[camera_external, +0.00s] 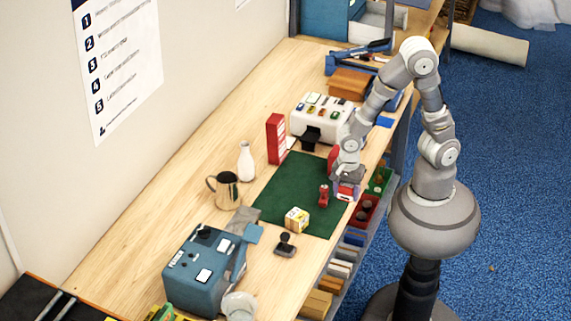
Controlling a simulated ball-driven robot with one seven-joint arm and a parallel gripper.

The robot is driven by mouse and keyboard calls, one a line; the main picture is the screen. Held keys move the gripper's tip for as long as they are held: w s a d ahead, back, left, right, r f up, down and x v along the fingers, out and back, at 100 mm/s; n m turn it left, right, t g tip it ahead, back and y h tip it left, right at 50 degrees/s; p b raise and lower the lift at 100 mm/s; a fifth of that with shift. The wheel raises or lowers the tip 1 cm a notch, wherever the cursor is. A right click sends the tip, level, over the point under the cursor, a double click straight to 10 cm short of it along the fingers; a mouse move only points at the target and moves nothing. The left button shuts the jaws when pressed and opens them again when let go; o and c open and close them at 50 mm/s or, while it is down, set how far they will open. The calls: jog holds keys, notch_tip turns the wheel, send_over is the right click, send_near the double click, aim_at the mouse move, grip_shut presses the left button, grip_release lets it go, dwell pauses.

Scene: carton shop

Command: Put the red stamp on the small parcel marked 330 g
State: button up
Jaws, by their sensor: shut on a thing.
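My gripper (347,187) points down at the right edge of the green mat (275,195). It is shut on a small red and white thing (347,194), partly hidden by the fingers; I cannot tell exactly what it is. A small red object with a knob-like top (323,195), stamp-like in shape, stands on the mat just left of my gripper. A small yellow and white box (297,220) sits near the mat's front edge. No 330 g marking is readable in this view.
A black stamp (285,244) stands in front of the mat. A blue machine (205,270), metal jug (224,190), white bottle (246,162), red box (276,138) and white machine (320,117) surround it. Bins (365,212) line the table's right edge. The mat's left part is clear.

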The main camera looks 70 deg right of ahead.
jog(key=b, duration=0.4)
send_over(297, 215)
jog(key=shift+s+d+f, duration=0.15)
jog(key=shift+f, duration=0.25)
jog(key=shift+s+d+f, duration=0.1)
jog(key=shift+s+f, duration=0.05)
jog(key=shift+f, duration=0.25)
jog(key=shift+w+a+f+b, duration=0.15)
jog(key=shift+f+b, duration=0.25)
jog(key=shift+f, duration=0.5)
jog(key=shift+w+a+f+b, duration=0.15)
jog(key=shift+f+b, duration=0.25)
jog(key=shift+f, duration=0.45)
jog(key=shift+d, duration=0.15)
jog(key=shift+f, duration=0.15)
jog(key=o, duration=1.1)
